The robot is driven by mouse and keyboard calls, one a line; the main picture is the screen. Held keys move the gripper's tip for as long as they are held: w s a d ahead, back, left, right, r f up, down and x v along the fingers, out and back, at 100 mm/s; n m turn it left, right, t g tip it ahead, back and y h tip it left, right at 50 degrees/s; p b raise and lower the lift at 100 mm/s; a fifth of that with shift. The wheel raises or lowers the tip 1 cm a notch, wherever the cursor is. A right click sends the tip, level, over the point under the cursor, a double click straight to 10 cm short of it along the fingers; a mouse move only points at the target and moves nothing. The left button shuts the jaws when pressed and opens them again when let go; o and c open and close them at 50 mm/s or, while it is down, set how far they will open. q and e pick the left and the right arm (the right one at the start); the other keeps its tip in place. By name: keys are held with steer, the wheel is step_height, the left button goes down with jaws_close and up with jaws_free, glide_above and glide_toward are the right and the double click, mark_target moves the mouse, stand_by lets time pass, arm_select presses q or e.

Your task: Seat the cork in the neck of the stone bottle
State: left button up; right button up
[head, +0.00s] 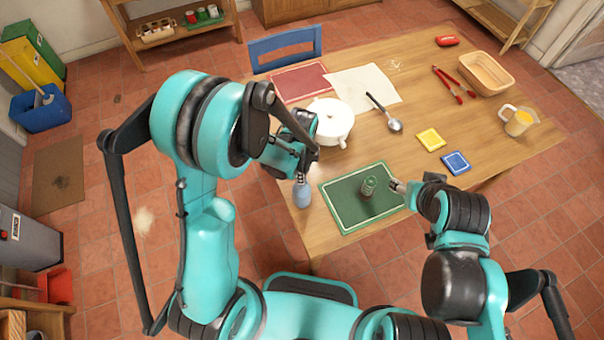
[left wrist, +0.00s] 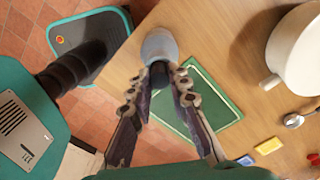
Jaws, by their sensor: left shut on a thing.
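A blue-grey bottle-like thing (head: 302,197), which I take to be the stone bottle, is at the table's left front edge. It also shows in the left wrist view (left wrist: 158,44), just beyond my fingertips. My left gripper (head: 302,179) is shut on its dark, narrow end, seen between the fingers in the left wrist view (left wrist: 160,80). I cannot tell whether it touches the table. A small green ridged thing (head: 369,187) stands on the green mat (head: 342,215). My right gripper (head: 398,187) is just right of it; its jaws are unclear. I cannot make out a cork.
A white pot (head: 333,119) stands close behind my left gripper. A spoon (head: 394,124), yellow (head: 430,139) and blue (head: 456,162) squares, a mug (head: 518,121), red-handled tongs (head: 455,91) and a basket (head: 486,72) lie farther right. Most of the green mat is bare.

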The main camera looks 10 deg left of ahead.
arm_select(q)
steer(key=shift+s, duration=0.1)
steer(key=shift+f+b, duration=0.15)
steer(key=shift+b, duration=0.15)
steer(key=o, duration=0.7)
steer(key=shift+o, duration=0.2)
